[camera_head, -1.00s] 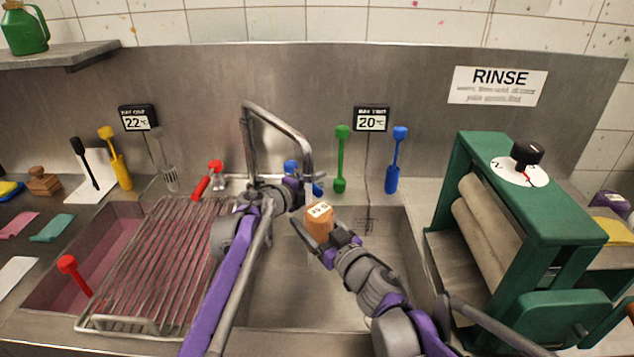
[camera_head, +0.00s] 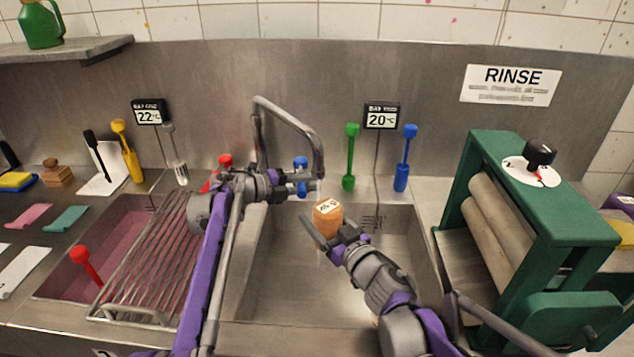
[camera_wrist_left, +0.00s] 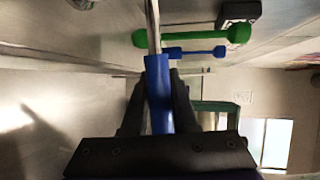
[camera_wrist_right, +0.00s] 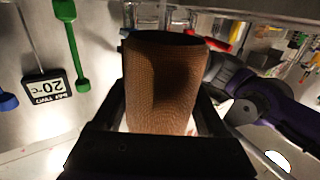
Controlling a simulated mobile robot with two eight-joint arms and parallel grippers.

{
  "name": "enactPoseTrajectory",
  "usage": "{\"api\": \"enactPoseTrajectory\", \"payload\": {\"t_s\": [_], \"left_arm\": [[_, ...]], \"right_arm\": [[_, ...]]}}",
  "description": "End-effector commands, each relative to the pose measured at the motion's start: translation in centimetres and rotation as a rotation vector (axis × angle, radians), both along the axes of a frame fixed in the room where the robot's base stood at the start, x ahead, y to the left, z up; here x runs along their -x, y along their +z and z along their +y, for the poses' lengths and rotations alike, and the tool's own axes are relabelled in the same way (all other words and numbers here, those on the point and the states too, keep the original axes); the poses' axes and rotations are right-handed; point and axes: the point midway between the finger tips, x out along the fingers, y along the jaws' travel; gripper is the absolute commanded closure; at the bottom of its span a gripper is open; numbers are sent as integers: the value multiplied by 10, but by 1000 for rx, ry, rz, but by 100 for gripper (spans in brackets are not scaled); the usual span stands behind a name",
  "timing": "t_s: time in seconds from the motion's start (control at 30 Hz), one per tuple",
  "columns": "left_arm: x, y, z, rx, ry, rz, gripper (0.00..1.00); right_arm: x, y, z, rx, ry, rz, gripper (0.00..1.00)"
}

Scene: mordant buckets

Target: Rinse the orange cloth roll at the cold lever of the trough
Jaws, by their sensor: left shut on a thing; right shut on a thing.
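The orange cloth roll (camera_head: 327,222) is upright in my right gripper (camera_head: 337,240), over the trough basin (camera_head: 300,290) and just below and right of the spout tip (camera_head: 319,186). The right wrist view shows the roll (camera_wrist_right: 163,85) between both fingers (camera_wrist_right: 163,120). My left gripper (camera_head: 292,188) is shut on the blue cold lever (camera_head: 301,164) behind the spout. The left wrist view shows the blue handle (camera_wrist_left: 158,85) between its fingers. I cannot make out a water stream.
A metal rack (camera_head: 150,260) lies over the pink-filled basin at left. A green roller machine (camera_head: 520,215) stands at right. Green (camera_head: 350,155) and blue (camera_head: 403,160) tools stand at the back wall. A red lever (camera_head: 225,161) is partly hidden behind my left arm.

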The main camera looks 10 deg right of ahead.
Motion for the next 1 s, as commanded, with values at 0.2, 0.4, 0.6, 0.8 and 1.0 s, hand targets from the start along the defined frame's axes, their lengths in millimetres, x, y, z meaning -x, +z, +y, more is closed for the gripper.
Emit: {"api": "enactPoseTrajectory", "payload": {"t_s": [0.2,0.4,0.6,0.8,1.0], "left_arm": [[-5,4,9,8,-65,-1,100],[-1,4,15,8,-105,-2,100],[1,3,17,7,-125,-1,100],[2,2,18,5,-129,0,100],[2,1,18,3,-131,1,68]], "right_arm": [[0,1,0,0,0,0,87],[0,1,0,0,0,0,87],[0,1,0,0,0,0,87],[0,1,0,0,0,0,87],[0,0,0,0,0,0,87]]}}
